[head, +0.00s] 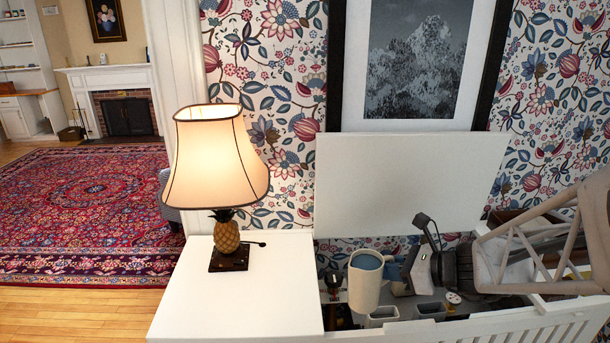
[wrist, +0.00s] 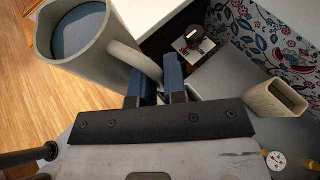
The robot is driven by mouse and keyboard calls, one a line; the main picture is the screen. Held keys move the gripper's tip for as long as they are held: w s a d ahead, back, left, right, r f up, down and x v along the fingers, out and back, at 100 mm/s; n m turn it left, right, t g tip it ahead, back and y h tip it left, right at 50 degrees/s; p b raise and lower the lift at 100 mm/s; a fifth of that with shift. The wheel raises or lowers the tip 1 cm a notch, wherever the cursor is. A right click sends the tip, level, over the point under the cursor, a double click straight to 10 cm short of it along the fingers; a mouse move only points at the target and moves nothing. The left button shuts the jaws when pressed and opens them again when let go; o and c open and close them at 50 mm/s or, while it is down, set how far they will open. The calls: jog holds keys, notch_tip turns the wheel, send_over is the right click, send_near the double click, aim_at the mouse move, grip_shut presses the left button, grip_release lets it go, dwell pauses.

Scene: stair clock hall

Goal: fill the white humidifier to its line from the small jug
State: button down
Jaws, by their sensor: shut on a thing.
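The jug (head: 366,288) is pale, with a handle and blue-grey liquid near its top. It looks about upright in the open white cabinet; I cannot tell whether its base touches anything. In the wrist view, the jug (wrist: 82,58) fills the upper left. My gripper (head: 392,271) is right of the jug, shut on its handle; its blue fingertips (wrist: 157,82) show in the wrist view. I cannot clearly identify the white humidifier. Pale open-topped containers (head: 382,316) stand in front of the jug, and one (wrist: 275,98) shows right of my fingers.
The cabinet's raised lid (head: 405,180) stands behind the jug. A lit lamp (head: 228,240) with a pineapple base stands on the white top at left. A small round dial (wrist: 276,160) and a dark-topped item (wrist: 193,42) are nearby. The white top (head: 255,300) is otherwise clear.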

jog(key=w+d+f, duration=0.4)
jog(key=w+d, duration=0.1)
jog(key=d, duration=0.5)
jog(key=w+d+f, duration=0.5)
jog(key=w+d, duration=0.1)
jog(key=d, duration=0.5)
jog(key=shift+f, duration=0.15)
jog(key=shift+d, duration=0.1)
dwell(0.4)
jog(key=shift+s+a+r+n+h, duration=0.2)
jog(key=shift+a+r+n+h, duration=0.25)
jog(key=shift+a+r+h, duration=0.15)
jog(key=shift+s+a+r+n+h, duration=0.15)
jog(key=shift+a+r+n+h, duration=0.35)
jog(key=shift+h, duration=0.1)
